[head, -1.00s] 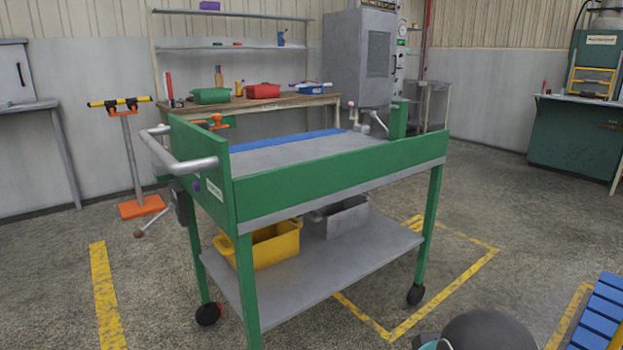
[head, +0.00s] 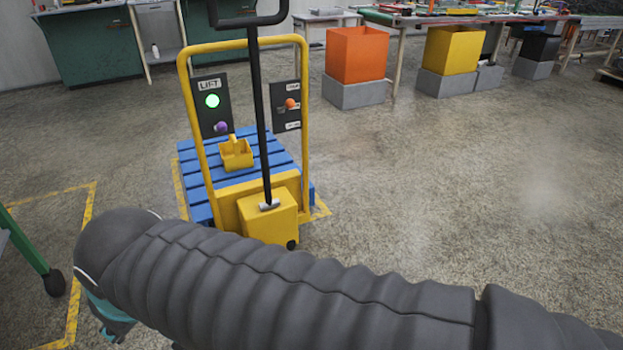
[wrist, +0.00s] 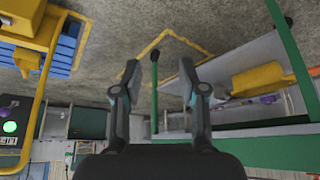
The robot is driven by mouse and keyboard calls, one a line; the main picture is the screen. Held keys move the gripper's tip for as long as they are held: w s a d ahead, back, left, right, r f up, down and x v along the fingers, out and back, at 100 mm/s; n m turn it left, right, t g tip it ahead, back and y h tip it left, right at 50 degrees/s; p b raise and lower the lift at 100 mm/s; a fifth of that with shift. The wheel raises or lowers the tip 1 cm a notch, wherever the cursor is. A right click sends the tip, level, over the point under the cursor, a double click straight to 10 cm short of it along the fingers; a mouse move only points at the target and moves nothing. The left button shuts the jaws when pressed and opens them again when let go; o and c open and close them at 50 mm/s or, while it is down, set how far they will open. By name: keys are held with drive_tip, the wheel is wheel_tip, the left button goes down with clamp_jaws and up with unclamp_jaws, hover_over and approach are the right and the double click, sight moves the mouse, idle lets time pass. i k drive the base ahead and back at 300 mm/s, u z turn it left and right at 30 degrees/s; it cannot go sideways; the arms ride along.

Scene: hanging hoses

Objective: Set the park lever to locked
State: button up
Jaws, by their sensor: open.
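My gripper (wrist: 160,68) is open and empty in the wrist view, whose picture is upside down. No lever can be picked out as the park lever for sure. A yellow lift truck (head: 303,120) stands in the head view, with a black lever-like handle (head: 258,110) rising from its yellow base. My gripper is apart from all of these.
Blue slatted platform (head: 265,148) bears a small yellow holder (head: 236,154). A green cart (wrist: 280,145) with a yellow bin (wrist: 263,80) is close at right in the wrist view. Orange bin (head: 357,54) and yellow bin (head: 452,50) stand behind. The floor right of the truck is clear.

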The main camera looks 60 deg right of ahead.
sight(289, 104)
drive_tip(key=z, duration=2.5)
drive_tip(key=k, duration=1.1)
drive_tip(key=z, duration=1.4)
drive_tip(key=i, duration=1.15)
drive_tip(key=u, duration=1.25)
drive_tip(key=i, duration=0.75)
drive_tip(key=u, duration=0.8)
